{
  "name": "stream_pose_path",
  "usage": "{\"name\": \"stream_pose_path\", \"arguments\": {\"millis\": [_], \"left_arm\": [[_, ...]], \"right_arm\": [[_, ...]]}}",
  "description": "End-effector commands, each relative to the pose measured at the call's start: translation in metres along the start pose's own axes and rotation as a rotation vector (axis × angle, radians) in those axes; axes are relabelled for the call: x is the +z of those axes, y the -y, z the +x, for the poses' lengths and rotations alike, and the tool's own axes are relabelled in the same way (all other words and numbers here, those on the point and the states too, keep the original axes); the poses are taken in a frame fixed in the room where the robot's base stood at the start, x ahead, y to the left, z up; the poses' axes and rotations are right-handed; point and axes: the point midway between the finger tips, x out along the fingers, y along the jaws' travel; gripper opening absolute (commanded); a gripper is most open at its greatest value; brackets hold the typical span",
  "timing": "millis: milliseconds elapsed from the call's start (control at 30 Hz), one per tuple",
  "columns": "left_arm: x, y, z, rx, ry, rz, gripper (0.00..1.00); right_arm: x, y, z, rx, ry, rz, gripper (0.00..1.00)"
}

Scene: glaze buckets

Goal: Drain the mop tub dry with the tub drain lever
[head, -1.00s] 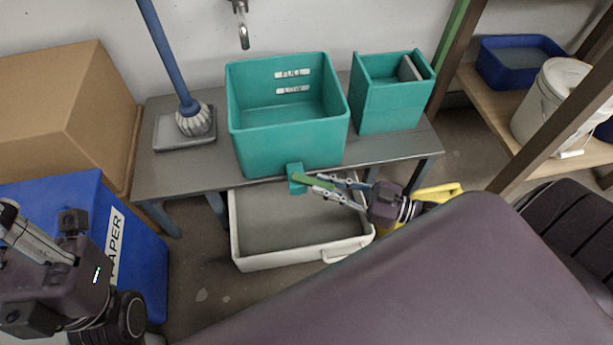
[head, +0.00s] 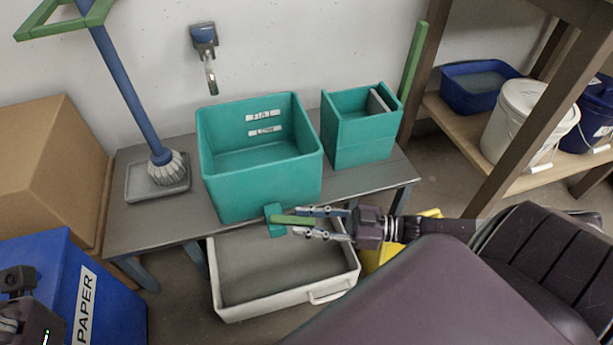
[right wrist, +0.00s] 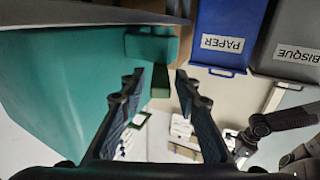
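The teal mop tub (head: 262,186) stands on a grey bench, with FULL and LOW labels on its inner back wall. A smooth teal surface shows inside, below LOW; I cannot tell whether it is water or the bare floor. A teal outlet block (head: 274,212) sits low on its front, with the green drain lever (head: 295,220) sticking out to the right. My right gripper (head: 308,222) is open, its fingers on either side of the lever. In the right wrist view the lever (right wrist: 160,83) lies between the fingertips with gaps. Part of my left arm shows at the lower left; its fingers are unclear.
A pale catch tray (head: 335,293) lies under the outlet. A smaller teal bucket (head: 362,138) stands right of the tub, a mop (head: 166,168) in a grey dish left. A tap (head: 210,75) hangs behind. The blue PAPER bin (head: 110,300) is left, shelving right.

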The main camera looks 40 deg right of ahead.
Motion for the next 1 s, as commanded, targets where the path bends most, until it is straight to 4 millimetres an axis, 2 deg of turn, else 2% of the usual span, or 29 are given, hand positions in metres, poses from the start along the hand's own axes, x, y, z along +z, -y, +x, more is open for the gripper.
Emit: {"name": "stream_pose_path", "arguments": {"millis": [367,467,800,1000], "left_arm": [[0.003,-0.001,-0.003,0.006,0.013,0.001,0.17],[0.002,-0.001,-0.003,0.006,0.011,0.000,0.17],[0.002,-0.001,-0.002,0.004,0.007,0.000,0.17],[0.001,-0.001,-0.002,0.004,0.007,0.000,0.17]], "right_arm": [[0.001,0.000,-0.005,0.000,0.002,0.001,0.33],[0.002,0.000,-0.019,0.001,0.005,0.002,0.33],[0.002,0.000,-0.089,0.000,0.005,0.001,0.33],[0.001,0.000,-0.114,0.000,0.002,0.001,0.33]]}}
